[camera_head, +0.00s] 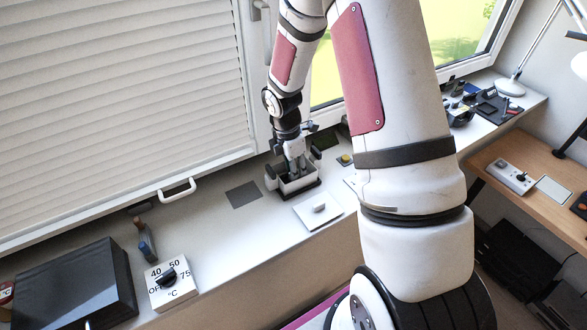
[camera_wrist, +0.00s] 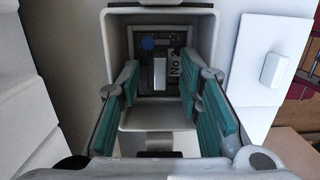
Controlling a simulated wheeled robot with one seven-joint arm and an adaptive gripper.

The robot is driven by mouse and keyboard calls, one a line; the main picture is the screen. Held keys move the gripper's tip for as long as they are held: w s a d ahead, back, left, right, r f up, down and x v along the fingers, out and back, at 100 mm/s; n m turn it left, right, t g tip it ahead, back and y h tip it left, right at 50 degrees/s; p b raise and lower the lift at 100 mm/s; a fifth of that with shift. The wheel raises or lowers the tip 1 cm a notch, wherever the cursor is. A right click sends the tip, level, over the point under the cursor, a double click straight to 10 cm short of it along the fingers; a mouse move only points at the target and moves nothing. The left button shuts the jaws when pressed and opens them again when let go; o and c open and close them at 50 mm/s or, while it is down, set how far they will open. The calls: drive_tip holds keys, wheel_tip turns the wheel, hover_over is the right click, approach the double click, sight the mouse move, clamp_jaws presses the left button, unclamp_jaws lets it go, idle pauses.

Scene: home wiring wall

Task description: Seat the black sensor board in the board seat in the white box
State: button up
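The white box (camera_head: 285,188) stands on the white sill in the head view; its wall also shows in the wrist view (camera_wrist: 115,42). The black sensor board (camera_wrist: 160,68) lies inside the box, toward its far end, with a blue round part, a silver block and a white label reading "No" and a partly hidden character. The board seat is not distinguishable beneath it, so I cannot tell whether the board is fully down. My gripper (camera_wrist: 159,88) reaches down into the box, also seen in the head view (camera_head: 294,172). Its teal-padded fingers stand apart on either side, with nothing between them.
A white lid-like plate with a knob (camera_head: 318,211) lies just right of the box. A dark square mat (camera_head: 243,194) lies to its left. A small board with a yellow part (camera_head: 345,160) lies behind. A dial box (camera_head: 170,283) and black case (camera_head: 75,287) stand at lower left.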

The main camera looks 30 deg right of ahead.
wheel_tip(320, 180, up, 12)
drive_tip(key=a, duration=0.1)
drive_tip(key=shift+a, duration=0.2)
drive_tip(key=shift+f, duration=0.1)
drive_tip(key=o, duration=1.4)
wheel_tip(320, 180, up, 9)
drive_tip(key=p, duration=0.3)
hover_over(289, 180)
idle(0.3)
